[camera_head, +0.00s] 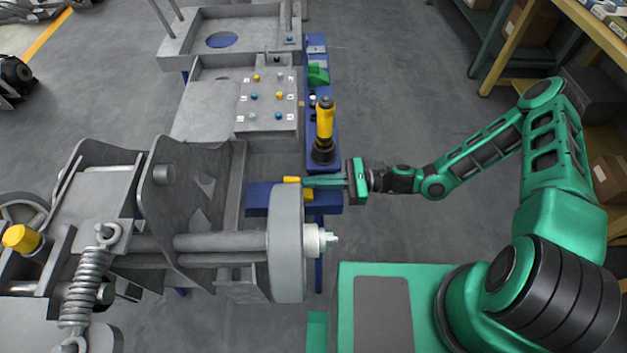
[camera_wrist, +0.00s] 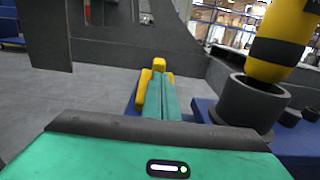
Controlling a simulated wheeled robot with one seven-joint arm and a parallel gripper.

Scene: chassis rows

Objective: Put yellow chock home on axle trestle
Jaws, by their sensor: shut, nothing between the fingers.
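The yellow chock (camera_head: 291,180) shows as small yellow patches around my fingertips, by the top of the grey wheel. In the wrist view the chock (camera_wrist: 159,64) shows past the tips and along the left side of the fingers. The fingers hide part of it, and I cannot tell whether they touch it. The blue axle trestle (camera_head: 262,196) lies behind and beneath, partly hidden by the wheel. My gripper (camera_head: 303,182) is shut and empty, reaching left over the trestle. It also shows in the wrist view (camera_wrist: 163,82), with both green fingers together.
A yellow and black tool (camera_head: 325,121) stands upright in a dark holder just behind my gripper. The grey wheel (camera_head: 286,250) and its axle are close in front. A grey panel with coloured knobs (camera_head: 268,100) is behind. Open floor (camera_head: 400,90) lies to the right.

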